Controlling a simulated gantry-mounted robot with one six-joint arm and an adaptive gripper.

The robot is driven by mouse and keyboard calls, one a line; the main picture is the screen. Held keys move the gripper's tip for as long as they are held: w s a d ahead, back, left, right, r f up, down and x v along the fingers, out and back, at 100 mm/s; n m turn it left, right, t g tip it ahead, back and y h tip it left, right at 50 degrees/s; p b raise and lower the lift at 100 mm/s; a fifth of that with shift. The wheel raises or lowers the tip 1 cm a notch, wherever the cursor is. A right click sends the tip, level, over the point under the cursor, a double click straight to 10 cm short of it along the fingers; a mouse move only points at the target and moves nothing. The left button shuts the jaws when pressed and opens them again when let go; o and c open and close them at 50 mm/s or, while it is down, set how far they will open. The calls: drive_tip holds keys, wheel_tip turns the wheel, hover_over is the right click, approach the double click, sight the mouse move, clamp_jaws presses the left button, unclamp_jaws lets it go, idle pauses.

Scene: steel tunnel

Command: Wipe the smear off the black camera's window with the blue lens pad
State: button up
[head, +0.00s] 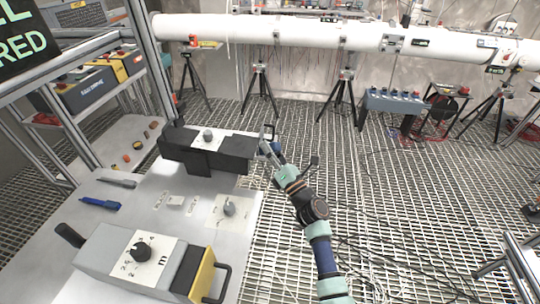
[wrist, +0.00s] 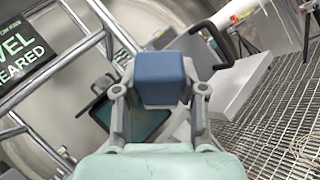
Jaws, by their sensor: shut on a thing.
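The black camera (head: 233,153) lies on the light grey bench, with a pale label and a grey knob on its top. My gripper (head: 266,148) is at its right end, beside a thin handle; whether it touches the camera cannot be told. In the wrist view my gripper (wrist: 158,88) is shut on the blue lens pad (wrist: 158,72), held between both fingers. The pad also shows as a small blue patch in the head view (head: 277,147). Behind the fingers is a dark panel with a teal face (wrist: 148,126), partly hidden by them; no smear can be made out.
A grey box with a black dial and yellow end (head: 145,260) stands at the bench's near end. A blue marker (head: 100,202) and a small knob plate (head: 229,209) lie on the bench. A metal frame (head: 150,60) rises at left. Open grating (head: 400,200) lies right.

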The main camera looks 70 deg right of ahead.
drive_tip(key=s+a+r+p, duration=0.1)
drive_tip(key=a+p, duration=0.3)
drive_tip(key=a, duration=0.2)
drive_tip(key=shift+s+a, duration=0.25)
idle(0.8)
